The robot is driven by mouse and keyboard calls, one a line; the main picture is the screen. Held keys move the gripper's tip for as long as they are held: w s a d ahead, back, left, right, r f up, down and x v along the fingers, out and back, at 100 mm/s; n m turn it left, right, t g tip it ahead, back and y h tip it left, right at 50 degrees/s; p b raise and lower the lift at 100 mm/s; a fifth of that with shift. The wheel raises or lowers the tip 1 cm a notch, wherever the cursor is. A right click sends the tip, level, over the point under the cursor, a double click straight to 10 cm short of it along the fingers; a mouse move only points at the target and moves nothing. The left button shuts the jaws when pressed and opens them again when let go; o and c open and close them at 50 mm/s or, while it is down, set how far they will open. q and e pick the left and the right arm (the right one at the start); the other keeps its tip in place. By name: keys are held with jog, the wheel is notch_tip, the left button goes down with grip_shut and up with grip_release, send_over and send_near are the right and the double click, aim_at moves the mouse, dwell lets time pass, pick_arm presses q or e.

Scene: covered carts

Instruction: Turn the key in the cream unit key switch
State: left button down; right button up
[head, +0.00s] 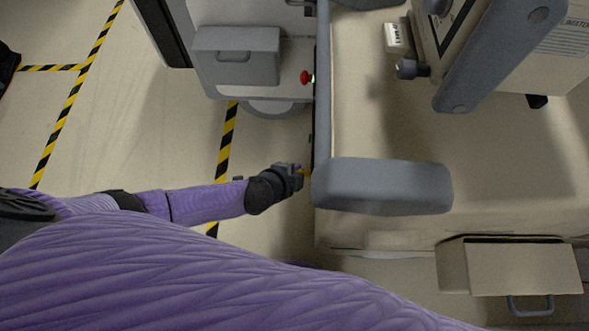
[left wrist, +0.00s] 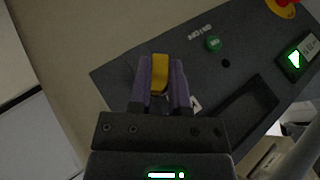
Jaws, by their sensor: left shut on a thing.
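My left gripper (head: 300,171) is at the left side of the cream unit (head: 385,235), by the end of a grey handle bar. In the left wrist view its two purple fingers (left wrist: 160,88) are closed on the yellow key (left wrist: 160,72). Only a bit of yellow shows past the fingertips in the head view. The key lies over the dark grey control panel (left wrist: 200,75). The key switch itself is hidden behind the key and fingers, so I cannot tell how far the key is turned. My right gripper is not in view.
The panel also carries a green button (left wrist: 213,44), a red emergency stop on yellow (left wrist: 285,3) and a lit green display (left wrist: 294,59). The thick grey handle (head: 385,186) is close right of my gripper. A grey box (head: 237,57) stands farther up. Striped floor left is clear.

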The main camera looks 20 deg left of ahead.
pick_arm(q)
jog(key=shift+d+f+t+b, duration=0.15)
jog(key=shift+f+t+b, duration=0.1)
jog(key=shift+t+b, duration=0.1)
jog(key=m+t+b, duration=0.1)
jog(key=t+b, duration=0.3)
jog(key=b, duration=0.4)
jog(key=shift+s+y, duration=0.15)
jog(key=shift+y, duration=0.15)
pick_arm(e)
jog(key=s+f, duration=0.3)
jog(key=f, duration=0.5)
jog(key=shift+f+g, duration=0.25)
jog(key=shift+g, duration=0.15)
pick_arm(q)
jog(key=c, duration=0.5)
grip_release()
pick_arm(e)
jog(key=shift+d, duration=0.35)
